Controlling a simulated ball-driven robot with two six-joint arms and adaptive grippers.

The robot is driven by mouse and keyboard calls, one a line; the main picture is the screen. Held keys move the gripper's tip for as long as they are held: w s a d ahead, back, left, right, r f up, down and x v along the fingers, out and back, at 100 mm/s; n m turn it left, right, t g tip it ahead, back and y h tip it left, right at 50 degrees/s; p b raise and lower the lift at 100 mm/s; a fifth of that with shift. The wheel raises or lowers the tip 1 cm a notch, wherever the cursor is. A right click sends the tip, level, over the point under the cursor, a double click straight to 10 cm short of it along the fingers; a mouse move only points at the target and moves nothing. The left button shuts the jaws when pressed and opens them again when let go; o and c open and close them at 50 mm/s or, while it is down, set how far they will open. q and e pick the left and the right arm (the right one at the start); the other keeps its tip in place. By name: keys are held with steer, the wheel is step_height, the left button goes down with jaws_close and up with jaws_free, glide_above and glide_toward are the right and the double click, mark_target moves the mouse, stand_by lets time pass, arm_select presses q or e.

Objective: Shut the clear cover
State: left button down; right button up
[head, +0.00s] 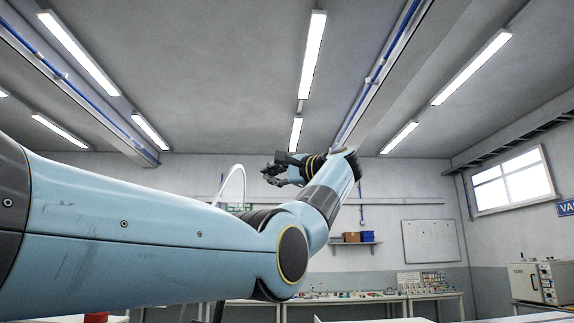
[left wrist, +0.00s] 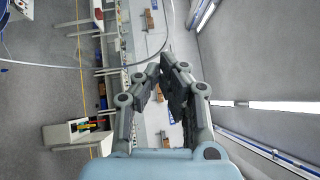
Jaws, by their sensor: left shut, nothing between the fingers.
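My left gripper (head: 273,172) is raised in the middle of the head view, at the end of my blue left arm, with the far wall behind it. In the left wrist view its fingers (left wrist: 160,70) come together at the tips with nothing between them. A thin pale arc (head: 241,170) stands left of the gripper in the head view, and a thin curved line crosses the top left of the left wrist view; I cannot tell whether either belongs to the cover. My right gripper is not in view.
A long bench (head: 437,296) with many small items runs along the far wall. Above it is a shelf (head: 356,243) with brown and blue boxes. A beige cabinet-like device (head: 540,282) stands at the right. The air around the left gripper looks free.

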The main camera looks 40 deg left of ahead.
mark_target(242, 172)
arm_select(q)
steer(key=s+a, duration=0.1)
steer(key=s+a+r+p, duration=0.1)
steer(key=a, duration=0.1)
steer(key=shift+s+a, duration=0.2)
steer(key=shift+a, duration=0.2)
steer(key=shift+s+f, duration=0.1)
steer(key=shift+s, duration=0.1)
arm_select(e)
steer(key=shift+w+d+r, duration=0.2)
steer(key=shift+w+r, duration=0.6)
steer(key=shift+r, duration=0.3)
